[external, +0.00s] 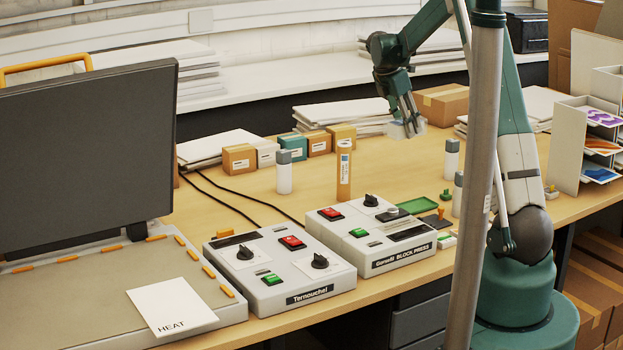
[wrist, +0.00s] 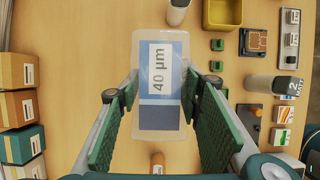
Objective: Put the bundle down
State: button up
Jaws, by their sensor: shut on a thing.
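The bundle (wrist: 157,115) is a translucent stack with a blue and white band reading "40 µm". It also shows in the external view as a small pale shape (external: 408,130). My gripper (external: 410,117) points down and is shut on the bundle, with a green-padded finger on each side in the wrist view. The bundle is held above the wooden table (external: 385,160), apart from its surface. The wrist view looks down on the bundle's labelled face; its underside is hidden.
Small boxes (external: 239,159) stand in a row at the back, with paper stacks (external: 345,114) behind. A brown cylinder (external: 344,170) and grey-capped bottles (external: 284,173) stand upright. The block press (external: 370,235) is in front. Bare table surrounds the bundle.

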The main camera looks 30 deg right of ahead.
notch_tip(320, 180, up, 4)
jog(key=shift+a+r, duration=0.15)
jog(key=shift+r, duration=0.05)
jog(key=a+n+t+y, duration=0.2)
jog(key=a+n, duration=0.7)
jog(key=a, duration=4)
notch_tip(320, 180, down, 12)
jog(key=t, duration=0.1)
jog(key=shift+a+r+h+p, duration=0.25)
jog(key=shift+a+h+p, duration=0.1)
jog(key=shift+h+p, duration=0.1)
jog(key=shift+f, duration=3.15)
jog(key=shift+f, duration=0.15)
jog(key=shift+f, duration=1.7)
